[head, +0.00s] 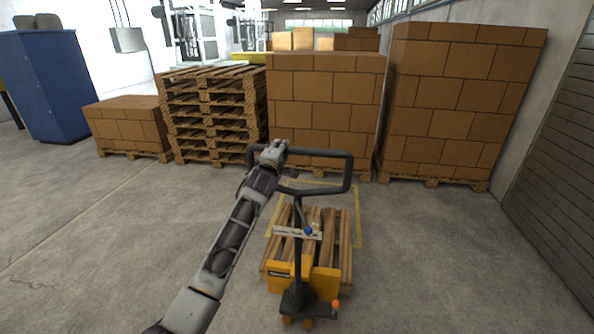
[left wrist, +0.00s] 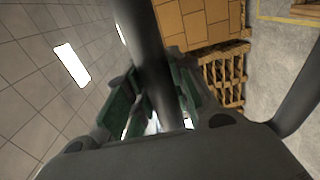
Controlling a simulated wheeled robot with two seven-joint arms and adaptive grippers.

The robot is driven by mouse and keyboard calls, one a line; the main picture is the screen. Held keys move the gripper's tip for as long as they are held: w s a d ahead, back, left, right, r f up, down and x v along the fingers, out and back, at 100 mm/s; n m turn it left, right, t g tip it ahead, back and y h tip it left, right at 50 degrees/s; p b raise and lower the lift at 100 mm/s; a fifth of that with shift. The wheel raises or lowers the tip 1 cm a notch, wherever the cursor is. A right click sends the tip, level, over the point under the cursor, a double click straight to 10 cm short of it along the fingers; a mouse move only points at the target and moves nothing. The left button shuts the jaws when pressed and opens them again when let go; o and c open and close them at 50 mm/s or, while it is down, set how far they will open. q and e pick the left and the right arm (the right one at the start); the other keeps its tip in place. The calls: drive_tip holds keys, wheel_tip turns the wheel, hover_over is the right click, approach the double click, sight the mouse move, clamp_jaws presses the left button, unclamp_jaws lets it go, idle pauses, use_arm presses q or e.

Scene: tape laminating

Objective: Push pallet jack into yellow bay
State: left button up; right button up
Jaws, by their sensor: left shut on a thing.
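The yellow pallet jack (head: 328,281) stands in front of me with a wooden pallet (head: 346,226) on its forks. Its black looped handle (head: 350,172) rises toward me. My left gripper (head: 272,152) is shut on the left side of the handle. In the left wrist view the dark handle bar (left wrist: 150,60) runs between the green-padded fingers of the left gripper (left wrist: 152,110). The yellow bay outline (head: 359,228) is painted on the floor around the far part of the pallet; the near part of the pallet extends toward me past the visible lines. My right gripper does not show.
Behind the bay stand a box stack (head: 325,100), a taller box stack (head: 455,100) at right, a stack of empty pallets (head: 212,115) and a low box load (head: 128,125). A blue cabinet (head: 45,85) is at far left. A shutter wall (head: 560,160) bounds the right. Floor at left is clear.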

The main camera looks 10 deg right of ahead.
use_arm(q)
drive_tip(key=b+x, duration=0.2)
drive_tip(key=x, duration=0.2)
drive_tip(key=shift+w+d, duration=0.1)
drive_tip(key=shift+w, duration=0.15)
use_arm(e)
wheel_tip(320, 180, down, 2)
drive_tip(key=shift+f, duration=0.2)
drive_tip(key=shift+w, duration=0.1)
